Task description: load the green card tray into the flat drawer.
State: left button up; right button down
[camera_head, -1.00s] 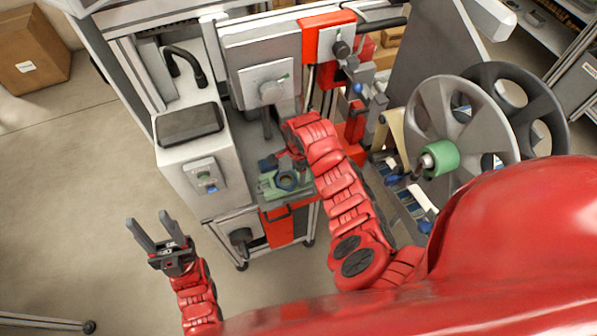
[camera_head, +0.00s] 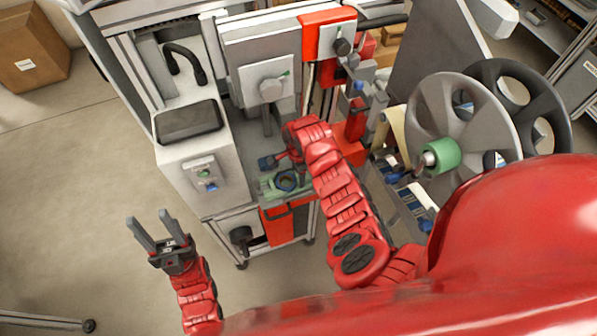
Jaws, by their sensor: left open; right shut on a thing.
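The green card tray (camera_head: 268,187) shows as a small green piece low on the front of the machine, beside a dark blue ring (camera_head: 288,181). My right arm reaches down to it, and my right gripper (camera_head: 279,160) is at its upper edge. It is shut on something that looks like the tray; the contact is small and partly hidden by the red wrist. My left gripper (camera_head: 158,232) is open and empty, out over the floor left of the machine. I cannot clearly make out the flat drawer.
A white cabinet with a dark screen (camera_head: 188,122) stands left of the work spot. Large reels (camera_head: 460,120) with a green hub are at the right. A dark blue block (camera_head: 267,162) is close to my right gripper. The floor (camera_head: 80,180) at left is free.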

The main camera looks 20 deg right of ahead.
jog(key=shift+f, duration=0.3)
grip_release()
jog(key=shift+r, duration=0.1)
jog(key=shift+r, duration=0.2)
notch_tip(320, 180, up, 7)
jog(key=b, duration=0.2)
jog(key=shift+b, duration=0.3)
jog(key=shift+f, duration=0.1)
